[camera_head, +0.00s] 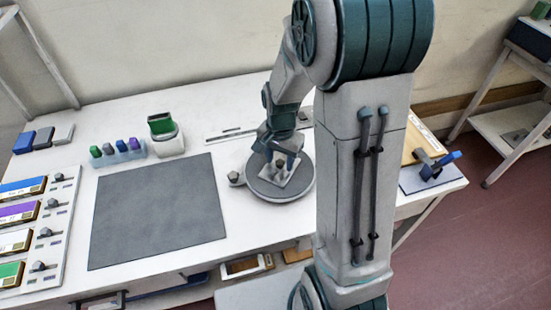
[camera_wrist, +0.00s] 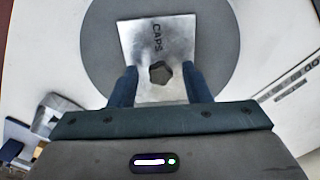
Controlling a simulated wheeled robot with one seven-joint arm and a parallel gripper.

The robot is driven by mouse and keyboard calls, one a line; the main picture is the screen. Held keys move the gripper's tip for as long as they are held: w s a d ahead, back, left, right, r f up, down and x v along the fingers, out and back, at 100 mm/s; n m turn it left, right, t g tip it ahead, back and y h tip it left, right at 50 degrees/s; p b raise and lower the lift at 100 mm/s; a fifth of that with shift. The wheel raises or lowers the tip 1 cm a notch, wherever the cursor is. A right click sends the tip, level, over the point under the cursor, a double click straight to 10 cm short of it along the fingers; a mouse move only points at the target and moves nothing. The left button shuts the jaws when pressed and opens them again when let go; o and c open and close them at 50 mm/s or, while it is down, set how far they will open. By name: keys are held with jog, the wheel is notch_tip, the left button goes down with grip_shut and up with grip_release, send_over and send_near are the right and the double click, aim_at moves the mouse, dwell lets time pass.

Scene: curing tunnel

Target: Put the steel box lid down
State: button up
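The steel box lid (camera_wrist: 136,38) is a square metal plate marked "CAPS" with a dark faceted knob (camera_wrist: 160,72) in its middle. It appears to lie flat on the round grey disc (camera_wrist: 98,62). In the head view the lid (camera_head: 291,186) shows on the same disc (camera_head: 262,190), below my gripper (camera_head: 280,157). In the wrist view my gripper (camera_wrist: 159,70) is open. Its two fingers stand on either side of the knob with a visible gap at each side. The arm hides part of the disc's right side in the head view.
A dark grey mat (camera_head: 155,210) lies left of the disc. A small knob-like part (camera_head: 236,178) sits at the disc's left edge. A green-topped container (camera_head: 163,130) and a rack of coloured pieces (camera_head: 118,152) stand behind the mat. Coloured labelled boxes (camera_head: 22,212) line the left.

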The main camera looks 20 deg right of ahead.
aim_at(280, 162)
jog(key=shift+r, duration=0.1)
notch_tip(280, 162, up, 11)
jog(key=s+a+r+n+t, duration=0.1)
jog(key=s+r+n+t, duration=0.2)
jog(key=s+n, duration=0.6)
jog(key=s+r, duration=0.1)
jog(key=s, duration=0.4)
jog(key=shift+s+a, duration=0.15)
jog(key=shift+s, duration=0.05)
jog(key=shift+c, duration=0.8)
jog(key=shift+a, duration=0.1)
